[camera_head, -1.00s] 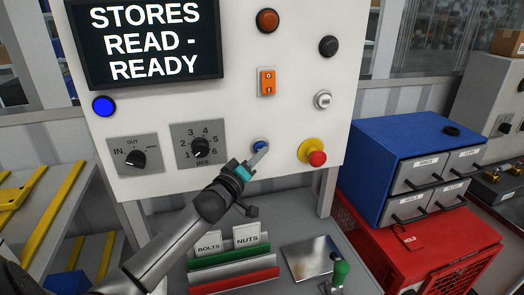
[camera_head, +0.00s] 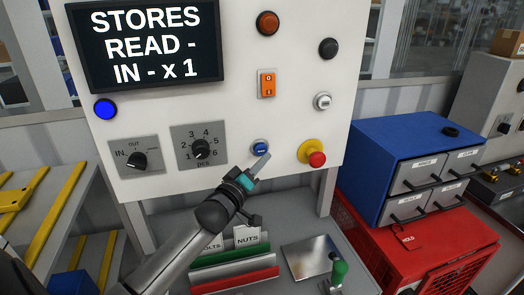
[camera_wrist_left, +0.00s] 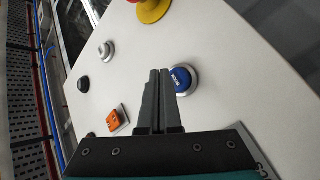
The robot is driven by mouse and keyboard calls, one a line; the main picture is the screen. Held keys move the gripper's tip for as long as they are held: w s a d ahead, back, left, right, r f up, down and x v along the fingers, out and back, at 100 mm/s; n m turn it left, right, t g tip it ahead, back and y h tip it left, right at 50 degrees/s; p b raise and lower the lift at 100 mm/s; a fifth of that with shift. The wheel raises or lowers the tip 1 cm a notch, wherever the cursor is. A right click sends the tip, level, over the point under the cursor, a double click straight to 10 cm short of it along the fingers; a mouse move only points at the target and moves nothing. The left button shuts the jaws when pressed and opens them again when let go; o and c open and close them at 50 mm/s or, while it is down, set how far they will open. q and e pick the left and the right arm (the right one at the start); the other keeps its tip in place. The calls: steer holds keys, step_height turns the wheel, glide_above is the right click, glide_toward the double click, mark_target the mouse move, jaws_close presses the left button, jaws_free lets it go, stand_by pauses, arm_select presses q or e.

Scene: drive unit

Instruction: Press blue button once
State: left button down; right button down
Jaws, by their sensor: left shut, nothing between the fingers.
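In the left wrist view the shut fingers (camera_wrist_left: 159,73) lie just left of the button. The screen (camera_head: 145,42) reads "STORES READ - IN - x 1". A round blue lamp (camera_head: 105,109) is at the panel's left. My right gripper is not in view.
A red mushroom button on a yellow base (camera_head: 314,155) is right of the blue button. Two rotary knobs (camera_head: 200,149) are left. An orange switch (camera_head: 267,84) is above. Below are label cards (camera_head: 247,236) and a green-handled lever (camera_head: 339,271).

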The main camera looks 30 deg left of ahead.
arm_select(q)
steer(key=s+d+p, duration=0.2)
steer(key=s+d, duration=0.1)
steer(key=d, duration=0.1)
steer(key=shift+s, duration=0.3)
stand_by(0.7)
